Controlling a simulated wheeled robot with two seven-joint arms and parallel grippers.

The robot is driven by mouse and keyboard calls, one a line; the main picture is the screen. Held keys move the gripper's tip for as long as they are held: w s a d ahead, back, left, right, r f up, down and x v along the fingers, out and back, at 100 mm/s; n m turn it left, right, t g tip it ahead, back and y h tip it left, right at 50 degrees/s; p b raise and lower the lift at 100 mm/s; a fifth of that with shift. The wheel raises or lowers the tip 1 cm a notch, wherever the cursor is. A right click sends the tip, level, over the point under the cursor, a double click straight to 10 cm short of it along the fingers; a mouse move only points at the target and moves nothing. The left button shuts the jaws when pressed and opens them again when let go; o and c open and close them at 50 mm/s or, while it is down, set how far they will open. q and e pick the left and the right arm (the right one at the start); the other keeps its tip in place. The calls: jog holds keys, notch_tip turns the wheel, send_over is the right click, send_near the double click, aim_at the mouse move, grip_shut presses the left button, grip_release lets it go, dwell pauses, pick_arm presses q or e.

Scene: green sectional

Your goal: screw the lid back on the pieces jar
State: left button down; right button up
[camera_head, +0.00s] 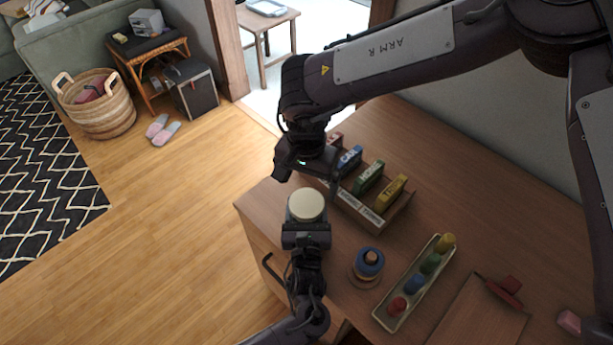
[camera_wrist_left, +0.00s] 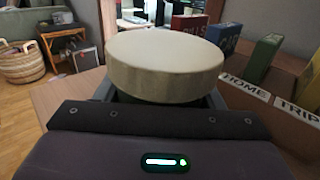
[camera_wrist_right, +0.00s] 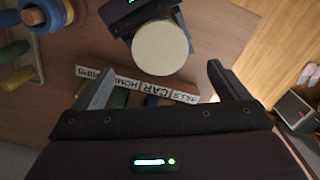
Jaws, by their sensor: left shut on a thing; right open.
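A round cream lid (camera_head: 306,204) lies level at the front left of the wooden desk, on top of what my left gripper (camera_head: 306,226) holds. It also shows large in the left wrist view (camera_wrist_left: 165,65) and from above in the right wrist view (camera_wrist_right: 160,47). The jar body below it is mostly hidden by the lid and the left gripper, which is shut on it. I cannot tell whether the lid is seated or turned tight. My right gripper (camera_head: 309,184) is open and empty, just above and behind the lid, with its fingers apart from it.
A wooden rack (camera_head: 357,209) of labelled coloured blocks stands right behind the lid. A stacked-ring toy (camera_head: 368,263), a tray with coloured pegs (camera_head: 393,321) and a red object (camera_head: 505,290) lie to the right. The desk's left edge is close; floor lies beyond.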

aim_at(307, 202)
notch_tip(307, 202, down, 7)
jog(key=shift+f, duration=0.1)
dwell(0.4)
jog(key=c, duration=1)
jog(key=m, duration=0.3)
jog(key=shift+c, duration=0.2)
jog(key=o, duration=1.1)
